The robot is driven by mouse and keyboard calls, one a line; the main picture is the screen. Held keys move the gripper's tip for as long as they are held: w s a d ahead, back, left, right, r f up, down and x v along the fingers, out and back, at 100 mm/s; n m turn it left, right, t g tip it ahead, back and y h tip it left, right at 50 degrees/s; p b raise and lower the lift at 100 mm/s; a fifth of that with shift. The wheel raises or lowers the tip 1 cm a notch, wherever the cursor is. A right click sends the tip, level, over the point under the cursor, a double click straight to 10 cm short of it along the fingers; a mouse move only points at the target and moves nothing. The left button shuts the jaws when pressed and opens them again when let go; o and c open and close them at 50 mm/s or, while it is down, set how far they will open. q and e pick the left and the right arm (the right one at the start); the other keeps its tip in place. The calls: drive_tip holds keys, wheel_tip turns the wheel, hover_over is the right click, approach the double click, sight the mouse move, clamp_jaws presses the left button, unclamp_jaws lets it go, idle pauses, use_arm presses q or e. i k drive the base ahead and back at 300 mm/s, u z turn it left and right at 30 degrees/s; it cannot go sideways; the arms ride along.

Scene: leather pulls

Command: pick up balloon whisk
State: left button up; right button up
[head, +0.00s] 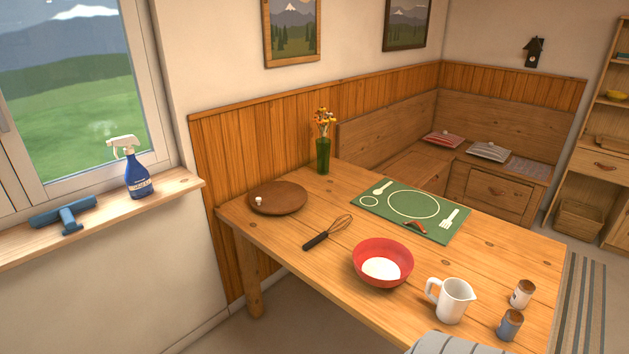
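The balloon whisk (328,232) lies on the wooden table (290,230), left of the red bowl. Its black handle points to the lower left and its wire head to the upper right. Nothing covers it. Neither of my grippers shows in the head view.
A red bowl (383,258) with white contents stands right of the whisk. A round brown board (278,198) lies behind it to the left. A green placemat (432,225), a white jug (452,300), two small jars (521,294) and a green vase (323,156) also stand or lie on the table.

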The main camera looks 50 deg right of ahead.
sight(313, 241)
drive_tip(key=z, duration=0.3)
drive_tip(key=i, duration=1.1)
drive_tip(key=z, duration=1.35)
drive_tip(key=i, duration=0.8)
drive_tip(key=z, duration=0.95)
